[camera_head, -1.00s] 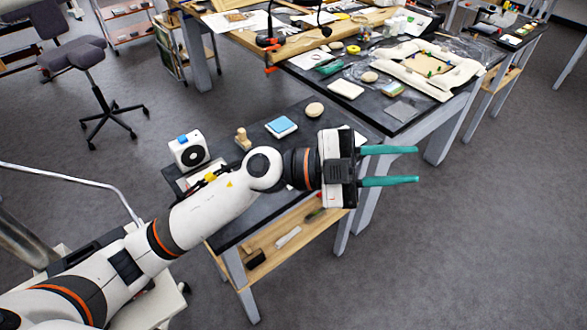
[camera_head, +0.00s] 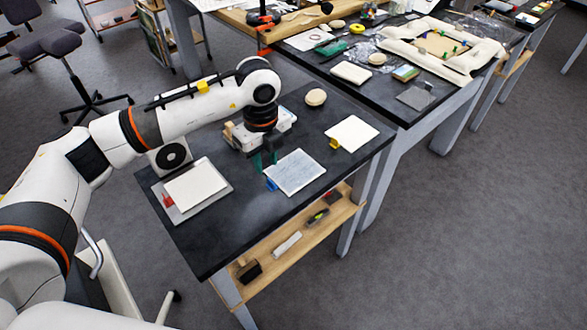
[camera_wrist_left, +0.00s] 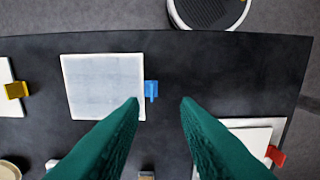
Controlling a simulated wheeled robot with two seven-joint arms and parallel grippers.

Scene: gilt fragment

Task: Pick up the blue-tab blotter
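The blue-tab blotter (camera_head: 297,174) is a pale bluish-grey square lying flat on the dark side table. Its blue tab (camera_head: 270,184) sticks out at its left edge. In the left wrist view the blotter (camera_wrist_left: 103,85) is left of centre, and the blue tab (camera_wrist_left: 151,90) lies just ahead of the gap between the fingertips. My left gripper (camera_wrist_left: 161,102) is open and empty, with teal fingers pointing down. In the head view the left gripper (camera_head: 264,162) is by the blotter's far left side, partly hidden by its own wrist. My right gripper is not in view.
A yellow-tab blotter (camera_head: 354,132) lies to the right and a red-tab blotter (camera_head: 196,184) to the left. A white box with a black disc (camera_head: 172,156) and a round pale stone (camera_head: 316,97) stand on the table. The front of the tabletop (camera_head: 245,225) is clear.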

